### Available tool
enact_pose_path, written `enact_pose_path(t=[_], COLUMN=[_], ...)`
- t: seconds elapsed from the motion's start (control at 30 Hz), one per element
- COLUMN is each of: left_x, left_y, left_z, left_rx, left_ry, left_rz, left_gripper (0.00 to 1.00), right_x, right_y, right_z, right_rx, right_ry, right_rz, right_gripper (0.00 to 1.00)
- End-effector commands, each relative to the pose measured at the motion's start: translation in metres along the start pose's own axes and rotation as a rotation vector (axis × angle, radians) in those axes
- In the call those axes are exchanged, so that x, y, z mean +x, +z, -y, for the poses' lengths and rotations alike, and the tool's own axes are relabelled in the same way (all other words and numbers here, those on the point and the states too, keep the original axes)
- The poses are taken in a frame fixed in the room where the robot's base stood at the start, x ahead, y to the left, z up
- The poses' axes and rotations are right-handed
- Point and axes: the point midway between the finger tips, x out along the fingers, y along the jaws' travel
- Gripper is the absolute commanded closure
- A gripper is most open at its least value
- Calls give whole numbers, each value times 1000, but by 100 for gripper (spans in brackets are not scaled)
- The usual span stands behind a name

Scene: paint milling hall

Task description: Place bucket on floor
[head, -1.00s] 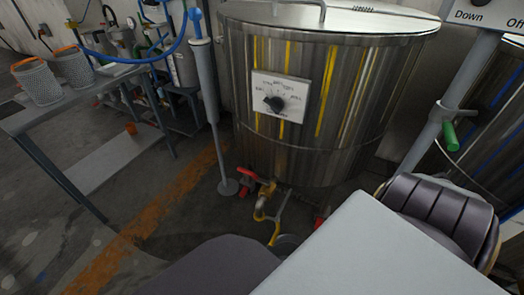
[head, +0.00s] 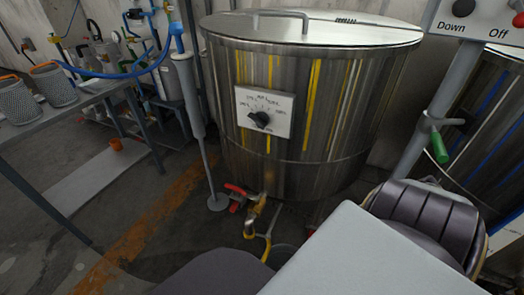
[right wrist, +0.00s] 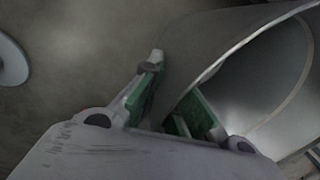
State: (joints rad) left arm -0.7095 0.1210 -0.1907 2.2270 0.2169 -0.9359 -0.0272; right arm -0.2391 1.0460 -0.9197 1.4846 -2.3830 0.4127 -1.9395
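The grey metal bucket (right wrist: 215,45) lies across the right wrist view, its open mouth and hollow inside toward the right. My right gripper (right wrist: 172,90) has its green-padded fingers on either side of the bucket wall at the rim and appears shut on it. In the head view a small grey part of what looks like the bucket (head: 281,256) shows low beneath the tank's yellow tap. The rest is hidden behind the pale box-shaped part in front. My right gripper is hidden in the head view. My left gripper is not in view.
A large steel tank (head: 305,170) with a dial stands ahead, with a red-handled valve (head: 236,196) and yellow tap (head: 255,215) low down. A pole on a round foot (head: 218,202) stands left. A bench (head: 75,105) holds mesh containers. Dark floor (head: 165,235) is open at left.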

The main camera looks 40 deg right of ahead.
Motion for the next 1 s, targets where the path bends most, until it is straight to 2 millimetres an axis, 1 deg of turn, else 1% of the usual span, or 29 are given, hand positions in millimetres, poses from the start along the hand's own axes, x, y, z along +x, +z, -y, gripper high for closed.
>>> enact_pose_path(t=[0.1, 0.2, 0.27, 1.0], left_x=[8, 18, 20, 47], left_y=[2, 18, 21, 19], left_z=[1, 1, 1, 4], left_rx=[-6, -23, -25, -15], left_ry=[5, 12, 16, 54], left_rz=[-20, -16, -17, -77], left_gripper=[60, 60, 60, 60], right_x=[3, 6, 7, 21], right_y=[-9, -17, -22, -80], right_z=[15, 28, 36, 130], right_rx=[0, -1, -1, -1], right_ry=[-6, -6, -5, -5], right_rz=[-2, -2, -2, -2], right_gripper=[100, 100, 100, 100])
